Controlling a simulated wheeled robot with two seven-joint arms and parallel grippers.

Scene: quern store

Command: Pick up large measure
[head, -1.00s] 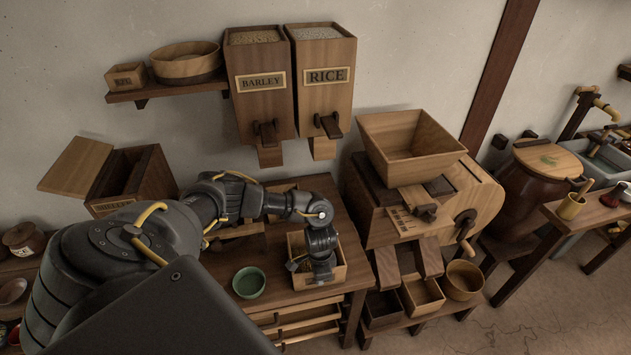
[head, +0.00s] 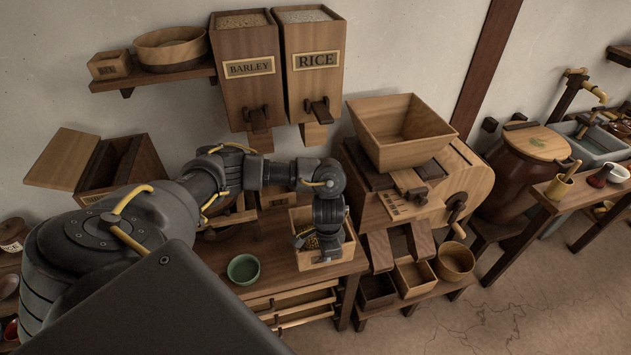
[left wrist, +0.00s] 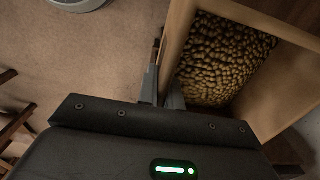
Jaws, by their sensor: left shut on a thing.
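The large measure, a square wooden box (head: 331,258), is at the right end of the worktop in the head view. In the left wrist view the box (left wrist: 276,92) is filled with brown grain (left wrist: 220,62). My left gripper (head: 309,241) comes down from above onto the box's left wall. In the left wrist view the fingers (left wrist: 163,92) are shut on that wall, one on each side of it. The box looks level; I cannot clearly tell how far its base is from the worktop. My right gripper is not in view.
A green bowl (head: 243,269) sits left of the box on the worktop (head: 276,262). Barley (head: 247,85) and rice (head: 316,75) hoppers hang above on the wall. A mill with a wooden funnel (head: 402,139) stands close on the right.

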